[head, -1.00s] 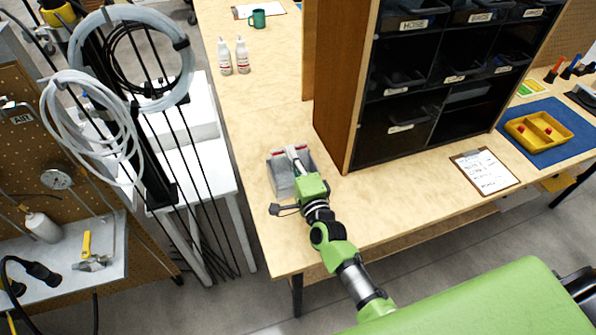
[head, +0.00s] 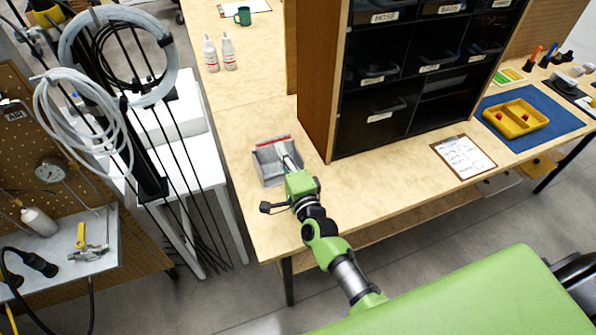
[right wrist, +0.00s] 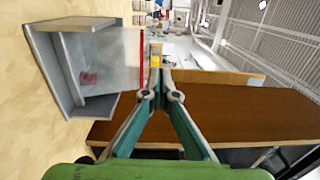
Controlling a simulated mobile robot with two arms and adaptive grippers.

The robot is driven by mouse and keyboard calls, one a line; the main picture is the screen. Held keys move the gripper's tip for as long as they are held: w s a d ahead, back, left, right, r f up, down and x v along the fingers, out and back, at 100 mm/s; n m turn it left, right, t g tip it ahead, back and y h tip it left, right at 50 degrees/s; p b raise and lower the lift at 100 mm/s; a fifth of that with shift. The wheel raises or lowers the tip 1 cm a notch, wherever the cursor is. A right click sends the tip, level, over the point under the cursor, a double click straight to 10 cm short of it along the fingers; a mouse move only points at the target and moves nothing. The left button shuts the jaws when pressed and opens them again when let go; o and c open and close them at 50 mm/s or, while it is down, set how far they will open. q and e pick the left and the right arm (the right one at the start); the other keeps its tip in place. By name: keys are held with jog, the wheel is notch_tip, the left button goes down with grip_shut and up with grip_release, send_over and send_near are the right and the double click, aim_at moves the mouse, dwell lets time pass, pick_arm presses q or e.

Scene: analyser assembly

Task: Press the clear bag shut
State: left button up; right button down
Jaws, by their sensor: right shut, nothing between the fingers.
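The clear bag (right wrist: 112,58) stands in an open grey holder (head: 262,172) near the left end of the wooden bench. A red strip runs along the bag's top edge (head: 273,141); it also shows in the right wrist view (right wrist: 141,62). A small red item shows through the bag's clear side. My right gripper (head: 284,149) is shut and empty, its fingertips close to the red strip. In the right wrist view its fingertips (right wrist: 157,72) are just beside the strip; I cannot tell whether they touch it. My left gripper is not in view.
A tall wooden shelf with black bins (head: 318,85) stands just right of the holder. Two white bottles (head: 220,52) and a green mug (head: 243,16) stand farther back. A clipboard (head: 464,157) and a yellow tray (head: 514,118) are to the right.

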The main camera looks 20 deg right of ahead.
jog(key=s+r, duration=0.3)
jog(key=s, duration=0.5)
jog(key=s+a+f+n+g+y, duration=0.1)
jog(key=s+f+n+g, duration=0.1)
jog(key=s+n, duration=0.1)
jog(key=s+a+f+n+g+y, duration=0.1)
jog(key=s+f+n+g, duration=0.1)
jog(key=n, duration=0.3)
jog(key=s+a+f+n+g+y, duration=0.1)
jog(key=s+a+f+n+g, duration=0.1)
jog(key=s+f+n+g, duration=0.1)
jog(key=shift+s+n+y, duration=0.4)
jog(key=shift+s, duration=0.3)
jog(key=s+d+f+n+g+h, duration=0.2)
jog(key=s+d+n+g, duration=0.2)
jog(key=s, duration=0.5)
jog(key=s+d+f+n+g+h, duration=0.2)
jog(key=s+d+n+g, duration=0.25)
jog(key=s, duration=0.55)
notch_tip(320, 180, down, 26)
jog(key=s, duration=0.1)
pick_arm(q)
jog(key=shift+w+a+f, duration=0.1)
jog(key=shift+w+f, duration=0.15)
pick_arm(e)
jog(key=s+d+f+g, duration=0.2)
jog(key=s+f, duration=1.4)
jog(key=s, duration=0.1)
jog(key=shift+d+f, duration=0.25)
jog(key=shift+d, duration=0.15)
